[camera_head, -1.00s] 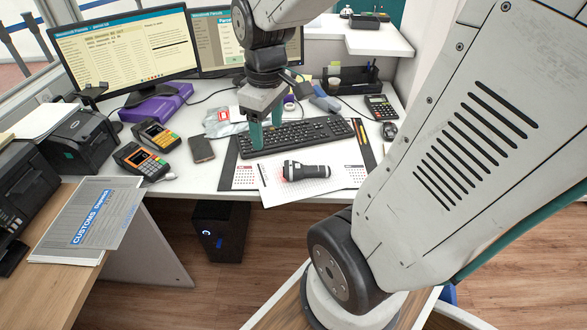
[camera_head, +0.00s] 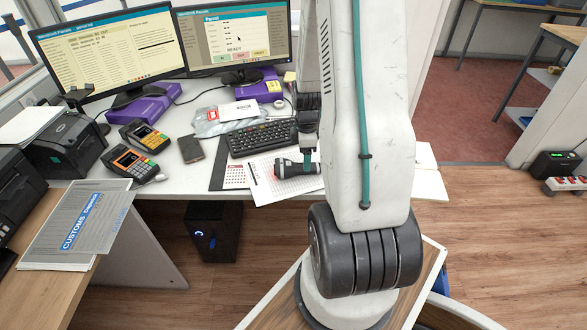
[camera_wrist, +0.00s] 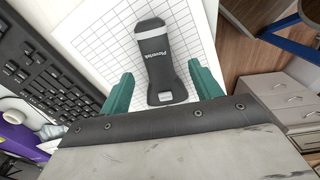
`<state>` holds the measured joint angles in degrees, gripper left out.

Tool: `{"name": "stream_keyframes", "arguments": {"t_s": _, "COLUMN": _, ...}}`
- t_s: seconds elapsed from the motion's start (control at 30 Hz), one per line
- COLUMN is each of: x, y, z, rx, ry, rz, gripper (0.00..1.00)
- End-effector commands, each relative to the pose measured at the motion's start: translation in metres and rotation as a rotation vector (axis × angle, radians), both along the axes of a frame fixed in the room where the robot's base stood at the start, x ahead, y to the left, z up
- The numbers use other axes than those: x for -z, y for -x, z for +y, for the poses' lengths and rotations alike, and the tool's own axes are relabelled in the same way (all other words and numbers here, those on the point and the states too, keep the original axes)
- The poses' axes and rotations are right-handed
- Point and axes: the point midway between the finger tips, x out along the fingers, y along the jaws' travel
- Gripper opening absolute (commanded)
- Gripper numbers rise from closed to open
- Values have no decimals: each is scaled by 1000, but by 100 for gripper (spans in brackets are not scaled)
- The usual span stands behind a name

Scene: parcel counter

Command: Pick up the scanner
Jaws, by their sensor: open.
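A black hand-held device, torch-like in shape, lies on the white printed sheet and appears to be the scanner (camera_head: 290,166). A faint red glow shows at its left end in the head view. In the wrist view the scanner (camera_wrist: 157,60) has white lettering, a pale band and a small light button. In the head view my arm hides most of my gripper (camera_head: 307,158).
The keyboard (camera_head: 262,137) lies behind the sheet (camera_head: 268,190). A phone (camera_head: 190,149) and two card terminals (camera_head: 135,160) are to the left. Two monitors (camera_head: 110,50) stand at the back. My arm hides the counter's right part.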

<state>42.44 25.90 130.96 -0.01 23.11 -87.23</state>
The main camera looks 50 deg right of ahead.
Motion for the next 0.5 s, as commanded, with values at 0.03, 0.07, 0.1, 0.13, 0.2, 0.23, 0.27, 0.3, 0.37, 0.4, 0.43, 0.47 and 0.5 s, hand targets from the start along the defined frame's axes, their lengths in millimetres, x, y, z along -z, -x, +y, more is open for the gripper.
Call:
{"name": "stream_keyframes", "arguments": {"t_s": 0.03, "x": 7, "y": -1, "z": 0, "rx": 0, "ry": -2, "rz": 2, "gripper": 64}}
{"name": "stream_keyframes", "arguments": {"t_s": 0.07, "x": 11, "y": -1, "z": 1, "rx": 0, "ry": -3, "rz": 3, "gripper": 64}}
{"name": "stream_keyframes", "arguments": {"t_s": 0.1, "x": 17, "y": -2, "z": 0, "rx": 0, "ry": -2, "rz": 2, "gripper": 64}}
{"name": "stream_keyframes", "arguments": {"t_s": 0.13, "x": 22, "y": -3, "z": 0, "rx": 0, "ry": -3, "rz": 3, "gripper": 64}}
{"name": "stream_keyframes", "arguments": {"t_s": 0.2, "x": 32, "y": -4, "z": 0, "rx": 1, "ry": -2, "rz": 2, "gripper": 64}}
{"name": "stream_keyframes", "arguments": {"t_s": 0.23, "x": 36, "y": -4, "z": 0, "rx": 1, "ry": -2, "rz": 2, "gripper": 64}}
{"name": "stream_keyframes", "arguments": {"t_s": 0.27, "x": 39, "y": -4, "z": 0, "rx": 1, "ry": -2, "rz": 2, "gripper": 64}}
{"name": "stream_keyframes", "arguments": {"t_s": 0.3, "x": 42, "y": -4, "z": 0, "rx": 1, "ry": -1, "rz": 1, "gripper": 64}}
{"name": "stream_keyframes", "arguments": {"t_s": 0.37, "x": 46, "y": -4, "z": 0, "rx": 1, "ry": -1, "rz": 1, "gripper": 64}}
{"name": "stream_keyframes", "arguments": {"t_s": 0.4, "x": 47, "y": -4, "z": -1, "rx": 1, "ry": 0, "rz": 0, "gripper": 64}}
{"name": "stream_keyframes", "arguments": {"t_s": 0.43, "x": 47, "y": -4, "z": -1, "rx": 1, "ry": 0, "rz": 0, "gripper": 64}}
{"name": "stream_keyframes", "arguments": {"t_s": 0.47, "x": 47, "y": -4, "z": -1, "rx": 1, "ry": 1, "rz": -1, "gripper": 64}}
{"name": "stream_keyframes", "arguments": {"t_s": 0.5, "x": 47, "y": -4, "z": -1, "rx": 1, "ry": 1, "rz": -1, "gripper": 64}}
